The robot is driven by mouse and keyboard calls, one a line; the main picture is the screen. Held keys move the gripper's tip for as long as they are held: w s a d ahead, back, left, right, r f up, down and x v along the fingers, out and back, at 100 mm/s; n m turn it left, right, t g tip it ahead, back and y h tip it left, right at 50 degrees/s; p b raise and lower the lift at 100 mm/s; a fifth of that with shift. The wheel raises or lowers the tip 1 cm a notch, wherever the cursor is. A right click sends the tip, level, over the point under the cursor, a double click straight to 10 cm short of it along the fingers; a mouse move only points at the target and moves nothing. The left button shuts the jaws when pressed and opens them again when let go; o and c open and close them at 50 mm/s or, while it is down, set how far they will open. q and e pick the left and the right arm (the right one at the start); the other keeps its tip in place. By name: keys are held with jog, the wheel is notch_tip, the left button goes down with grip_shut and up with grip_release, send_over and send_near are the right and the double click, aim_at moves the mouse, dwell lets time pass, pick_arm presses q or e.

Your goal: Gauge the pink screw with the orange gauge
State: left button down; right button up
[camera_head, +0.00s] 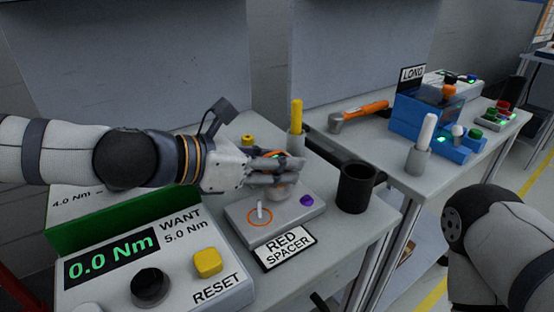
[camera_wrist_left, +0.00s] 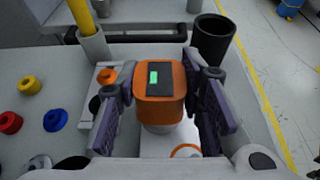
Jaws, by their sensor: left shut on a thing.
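My left gripper (camera_head: 283,168) is shut on the orange gauge (camera_wrist_left: 160,84), a block with a dark panel and a lit green display. Its fingers are on both sides of the gauge in the left wrist view. In the head view the hand mostly hides the gauge, over a light grey plate (camera_head: 236,219). A grey round part (camera_wrist_left: 161,128) shows just below the gauge; I cannot tell whether they touch. A white pin (camera_head: 260,209) stands inside an orange ring on the plate. I cannot make out a pink screw. My right gripper is out of view.
A RED SPACER label (camera_head: 286,248), purple knob (camera_head: 307,201) and black cup (camera_head: 356,187) are near the plate. A torque box (camera_head: 150,262) reads 0.0 Nm. A yellow-handled tool (camera_head: 296,115) stands behind the hand. Red (camera_wrist_left: 10,122), blue and yellow pieces lie left in the wrist view.

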pick_arm(q)
jog(key=shift+f, duration=0.3)
jog(key=c, duration=1)
grip_release()
